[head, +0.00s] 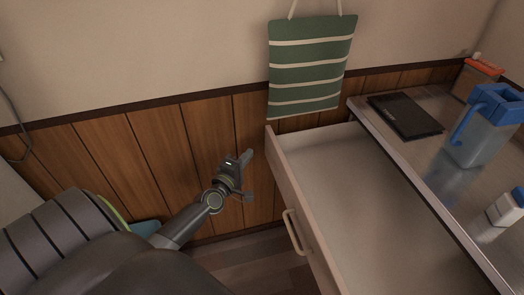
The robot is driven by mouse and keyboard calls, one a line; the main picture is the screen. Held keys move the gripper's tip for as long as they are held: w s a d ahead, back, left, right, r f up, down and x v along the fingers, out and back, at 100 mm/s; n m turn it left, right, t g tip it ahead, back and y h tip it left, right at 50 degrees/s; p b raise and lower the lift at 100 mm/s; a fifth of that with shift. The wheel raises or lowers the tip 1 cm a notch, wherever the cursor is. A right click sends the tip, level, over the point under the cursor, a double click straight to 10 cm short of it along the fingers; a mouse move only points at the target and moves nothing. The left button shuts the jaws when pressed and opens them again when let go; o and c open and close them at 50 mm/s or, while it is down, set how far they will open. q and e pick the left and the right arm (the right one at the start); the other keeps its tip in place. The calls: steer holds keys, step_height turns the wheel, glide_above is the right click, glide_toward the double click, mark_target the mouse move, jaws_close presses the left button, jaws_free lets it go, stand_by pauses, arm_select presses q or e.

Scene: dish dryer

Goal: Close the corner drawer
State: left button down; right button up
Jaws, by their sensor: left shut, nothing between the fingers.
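The corner drawer (348,215) is pulled out from under the countertop on the right, and its inside looks empty. Its front panel (283,185) faces left and carries a pale bar handle (293,231). My left gripper (248,174) is shut and empty. It appears just left of the drawer front, near its far end, with a small gap between them in the picture. I cannot tell whether they touch. My right gripper is not in view.
The countertop (455,190) holds a dark flat tablet-like object (404,114), a blue-lidded pitcher (480,135), a small white bottle (505,208) and an orange-lidded container (479,77). A green striped cloth (310,62) hangs on the wall. Wood panelling (160,145) stands behind my arm.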

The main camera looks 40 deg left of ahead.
arm_select(q)
steer(key=w, duration=0.1)
steer(key=w+d, duration=0.1)
steer(key=w, duration=0.1)
steer(key=w+d, duration=0.1)
steer(key=w, duration=0.1)
steer(key=shift+d+p, duration=0.15)
steer(key=shift+p, duration=0.15)
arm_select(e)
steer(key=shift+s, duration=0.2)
